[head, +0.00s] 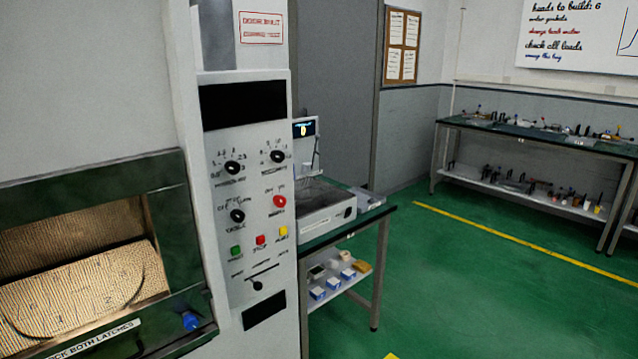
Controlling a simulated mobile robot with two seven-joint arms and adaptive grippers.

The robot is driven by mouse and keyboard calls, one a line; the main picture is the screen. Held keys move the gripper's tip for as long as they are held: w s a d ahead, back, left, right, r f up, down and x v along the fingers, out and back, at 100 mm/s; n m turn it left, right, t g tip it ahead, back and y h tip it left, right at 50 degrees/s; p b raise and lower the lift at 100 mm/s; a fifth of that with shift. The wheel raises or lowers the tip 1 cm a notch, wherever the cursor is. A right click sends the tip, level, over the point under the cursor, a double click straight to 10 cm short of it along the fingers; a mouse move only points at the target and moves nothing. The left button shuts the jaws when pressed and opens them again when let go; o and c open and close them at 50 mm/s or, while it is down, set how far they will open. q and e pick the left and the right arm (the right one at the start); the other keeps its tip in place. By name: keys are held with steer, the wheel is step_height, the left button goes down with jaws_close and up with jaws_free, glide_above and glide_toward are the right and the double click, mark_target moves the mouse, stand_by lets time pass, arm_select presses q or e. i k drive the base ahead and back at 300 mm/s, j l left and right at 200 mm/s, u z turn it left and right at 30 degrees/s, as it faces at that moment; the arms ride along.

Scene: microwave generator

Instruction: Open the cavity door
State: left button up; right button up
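The cavity door (166,225) is at the lower left, a dark green frame around a mesh window. It looks shut, with a lit interior showing through the mesh. A label strip (95,337) on its lower rail reads partly "...CK BOTH LATCHES". A blue knob-like part (190,321) sits at the door's lower right corner. The door's left side is outside the picture. The control panel (248,200) stands right of the door, with black dials, a red knob, and green, red and yellow buttons. Neither of my grippers is in view.
A green-topped bench (372,213) with a balance-like device (325,205) and small boxes below stands right of the panel. A long bench (540,136) with many items runs along the back right. The green floor (470,290) between is clear, with a yellow line.

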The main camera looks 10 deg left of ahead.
mark_target(138, 329)
steer(key=u, duration=1.65)
